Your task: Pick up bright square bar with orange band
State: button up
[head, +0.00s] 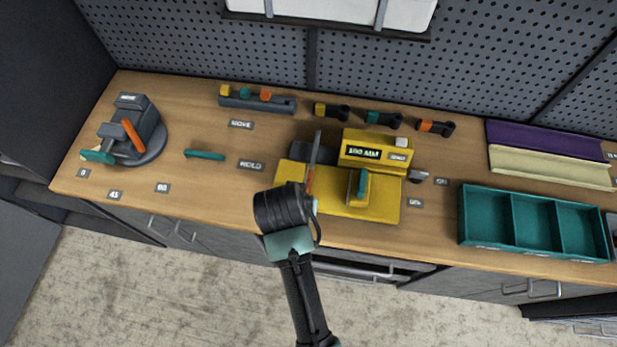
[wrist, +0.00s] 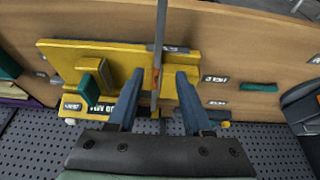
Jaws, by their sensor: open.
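The square bar with the orange band shows in the head view as a long grey bar (head: 316,150) with an orange band near its lower end, at the left part of the yellow machine (head: 365,205). In the wrist view the bar (wrist: 160,28) runs down between the fingers, with its orange band close to the fingertips. My gripper (wrist: 160,75) is open, one blue finger on each side of the bar, with visible gaps. I cannot tell how deep the bar sits between the fingers. In the head view my wrist hides most of the fingers and the bar's lower end.
A teal handle (head: 362,187) stands up on the yellow machine, right of the bar. A grey device with an orange lever (head: 133,135) is at the left. A teal compartment tray (head: 487,232) is at the right. Several small tools line the back. Wood left of the machine is mostly clear.

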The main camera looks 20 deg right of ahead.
aim_at(309, 183)
jog(key=shift+d+p+x, duration=0.2)
jog(key=shift+p+x, duration=0.2)
jog(key=shift+x, duration=1.2)
jog(key=shift+d+p+x, duration=0.15)
jog(key=shift+p+x, duration=0.2)
jog(key=shift+x, duration=1.2)
jog(key=shift+r, duration=0.1)
jog(key=shift+c, duration=0.3)
grip_shut()
jog(key=shift+w, duration=0.1)
